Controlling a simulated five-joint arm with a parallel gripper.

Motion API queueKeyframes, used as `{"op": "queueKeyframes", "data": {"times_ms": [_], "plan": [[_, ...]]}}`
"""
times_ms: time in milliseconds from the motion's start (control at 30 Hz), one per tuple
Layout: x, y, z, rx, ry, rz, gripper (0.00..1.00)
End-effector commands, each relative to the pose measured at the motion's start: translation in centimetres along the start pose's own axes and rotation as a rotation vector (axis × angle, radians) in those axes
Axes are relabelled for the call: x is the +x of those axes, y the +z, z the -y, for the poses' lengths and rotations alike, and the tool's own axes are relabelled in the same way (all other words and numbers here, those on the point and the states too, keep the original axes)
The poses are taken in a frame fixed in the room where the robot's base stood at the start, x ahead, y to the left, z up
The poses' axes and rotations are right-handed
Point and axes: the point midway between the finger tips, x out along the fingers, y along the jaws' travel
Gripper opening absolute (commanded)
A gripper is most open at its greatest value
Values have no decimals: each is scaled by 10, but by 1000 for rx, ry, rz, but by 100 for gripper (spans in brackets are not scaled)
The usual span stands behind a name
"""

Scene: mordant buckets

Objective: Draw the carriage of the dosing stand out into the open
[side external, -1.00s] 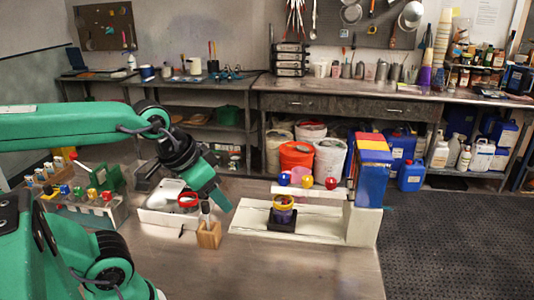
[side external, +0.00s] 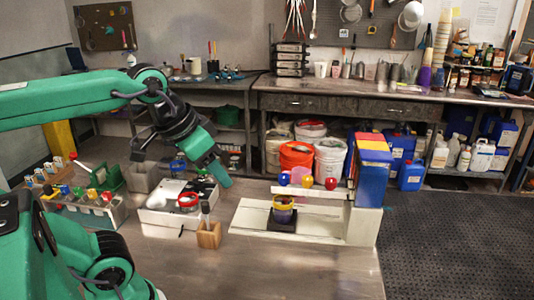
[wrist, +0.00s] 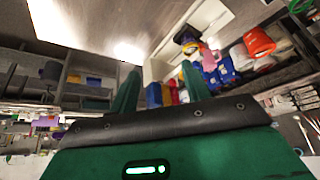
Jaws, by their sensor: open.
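The dosing stand (side external: 362,226) has a white base, a white column with blue, red and yellow blocks, and an arm with blue, yellow and red knobs. Its black carriage (side external: 282,222) sits on the base under the arm, carrying a cup with a yellow rim (side external: 283,202). In the wrist view the carriage (wrist: 185,34) shows beyond my fingers, near the top. My gripper (side external: 219,173) is open and empty, in the air left of the stand and above the table. It also shows in the wrist view (wrist: 160,80), its green fingers apart.
A rack of coloured bottles (side external: 90,210) is further left. The table front is clear.

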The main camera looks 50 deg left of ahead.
Motion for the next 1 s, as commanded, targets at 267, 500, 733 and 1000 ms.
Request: {"op": "queueKeyframes", "data": {"times_ms": [267, 500, 733, 1000], "plan": [[-5, -36, 7, 1, -12, 53, 48], [-5, -82, 19, 3, -22, 116, 48], [3, -127, 34, 5, -29, 178, 48], [22, -174, 56, 5, -32, 253, 48]]}}
